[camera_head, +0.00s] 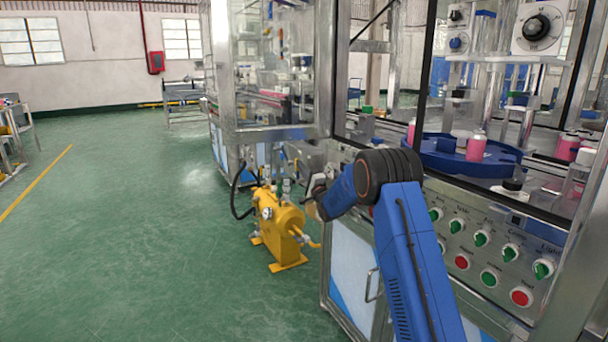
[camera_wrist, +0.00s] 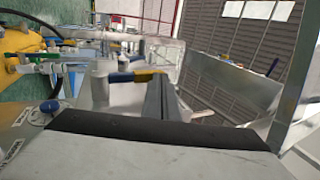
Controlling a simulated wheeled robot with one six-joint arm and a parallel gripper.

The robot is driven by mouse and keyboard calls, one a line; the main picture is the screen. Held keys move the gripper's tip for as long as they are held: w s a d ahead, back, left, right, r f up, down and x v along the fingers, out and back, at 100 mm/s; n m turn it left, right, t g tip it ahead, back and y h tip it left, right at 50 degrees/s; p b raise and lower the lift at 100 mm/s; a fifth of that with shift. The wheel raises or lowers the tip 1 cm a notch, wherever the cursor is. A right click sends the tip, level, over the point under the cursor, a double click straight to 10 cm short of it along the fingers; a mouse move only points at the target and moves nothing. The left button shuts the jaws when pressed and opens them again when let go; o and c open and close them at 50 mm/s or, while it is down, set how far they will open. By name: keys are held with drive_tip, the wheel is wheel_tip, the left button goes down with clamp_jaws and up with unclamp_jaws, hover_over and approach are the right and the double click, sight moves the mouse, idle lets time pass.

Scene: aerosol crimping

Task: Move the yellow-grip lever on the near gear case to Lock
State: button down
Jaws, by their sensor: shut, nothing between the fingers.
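My gripper (camera_wrist: 160,90) is shut and empty in the wrist view, its dark grey fingers pressed together. Just ahead and left of its tips is a short bar with a yellow grip (camera_wrist: 141,76) and a blue part, beside an upright metal cylinder (camera_wrist: 100,84). I cannot tell whether the fingers touch the grip. A pale housing lies around and below it. No Lock mark can be read. In the head view my wrist (camera_head: 318,196) is by the machine's left corner and hides the lever area; the fingertips cannot be made out.
A yellow floor unit (camera_head: 283,222) with pipes and a black hose stands left of my wrist. The glass-sided machine frame (camera_head: 327,70) rises close by. A control panel (camera_head: 480,245) with green and red knobs is at right. The green floor at left is open.

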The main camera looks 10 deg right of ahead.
sight(297, 171)
drive_tip(key=shift+f+x, duration=0.15)
drive_tip(key=shift+x, duration=0.8)
drive_tip(key=shift+f+x, duration=0.2)
drive_tip(key=shift+x, duration=0.75)
drive_tip(key=shift+w+a, duration=0.1)
drive_tip(key=shift+w, duration=0.15)
drive_tip(key=v, duration=1.7)
drive_tip(key=shift+s, duration=0.25)
